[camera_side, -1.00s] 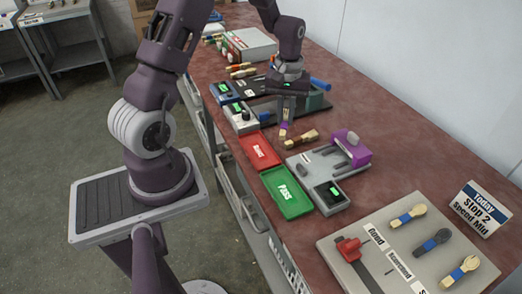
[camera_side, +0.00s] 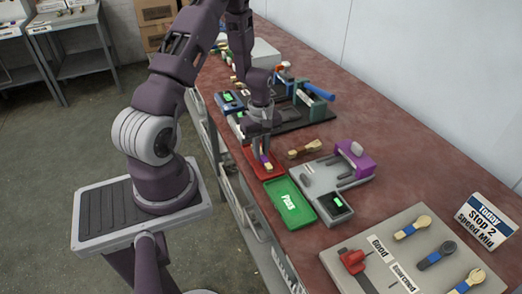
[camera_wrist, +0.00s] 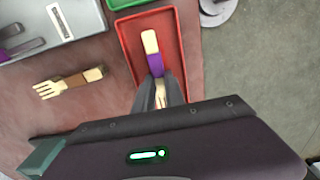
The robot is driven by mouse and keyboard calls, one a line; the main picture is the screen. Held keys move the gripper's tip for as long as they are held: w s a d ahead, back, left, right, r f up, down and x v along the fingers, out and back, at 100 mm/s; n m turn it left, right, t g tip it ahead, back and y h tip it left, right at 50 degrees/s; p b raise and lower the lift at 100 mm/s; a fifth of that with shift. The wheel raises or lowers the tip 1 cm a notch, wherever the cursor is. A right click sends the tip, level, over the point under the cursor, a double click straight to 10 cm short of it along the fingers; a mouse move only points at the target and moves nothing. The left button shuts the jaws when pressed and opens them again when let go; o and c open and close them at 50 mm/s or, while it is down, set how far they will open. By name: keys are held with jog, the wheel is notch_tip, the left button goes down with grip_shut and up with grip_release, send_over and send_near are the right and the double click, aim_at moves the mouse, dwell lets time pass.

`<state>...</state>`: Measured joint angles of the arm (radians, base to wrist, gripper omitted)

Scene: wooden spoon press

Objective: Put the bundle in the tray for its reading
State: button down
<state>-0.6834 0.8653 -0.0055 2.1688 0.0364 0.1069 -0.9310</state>
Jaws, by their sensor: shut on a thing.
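My gripper (camera_wrist: 157,88) is shut on a pale wooden bundle with a purple band (camera_wrist: 151,45). The bundle is over the red tray (camera_wrist: 187,30), within its outline; I cannot tell whether it touches the tray floor. In the side view my gripper (camera_side: 262,151) holds the bundle (camera_side: 266,163) low at the red tray (camera_side: 254,169), partly covering the tray and its label. The green tray (camera_side: 276,186), labelled Pass, lies empty beside the red one.
A brown-banded wooden fork bundle (camera_side: 304,149) lies on the bench near the red tray. A grey device with a purple block (camera_side: 355,160) stands right of it. A blue-handled press (camera_side: 318,91) stands behind. A sample board (camera_side: 425,225) lies in front.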

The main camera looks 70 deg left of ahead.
jog(key=c, duration=1.4)
grip_release()
jog(key=shift+f, duration=0.1)
jog(key=d+r+m+t, duration=0.1)
jog(key=d+r+m, duration=0.15)
jog(key=r, duration=0.75)
jog(key=d+r+m, duration=0.1)
jog(key=d+r, duration=0.2)
jog(key=r, duration=0.6)
jog(key=s+d+r+m+t, duration=0.1)
jog(key=s+d+r+m, duration=0.3)
jog(key=d, duration=0.1)
jog(key=s+d+r+m+t, duration=0.2)
jog(key=s+d+r+m, duration=0.2)
jog(key=s+d+m, duration=0.1)
jog(key=s+d+r+m+t, duration=0.1)
jog(key=s+d+r+m, duration=0.3)
jog(key=d+r+m, duration=0.1)
jog(key=shift+s+d+m+t, duration=0.25)
jog(key=shift+s+d+t, duration=0.05)
jog(key=shift+d, duration=0.2)
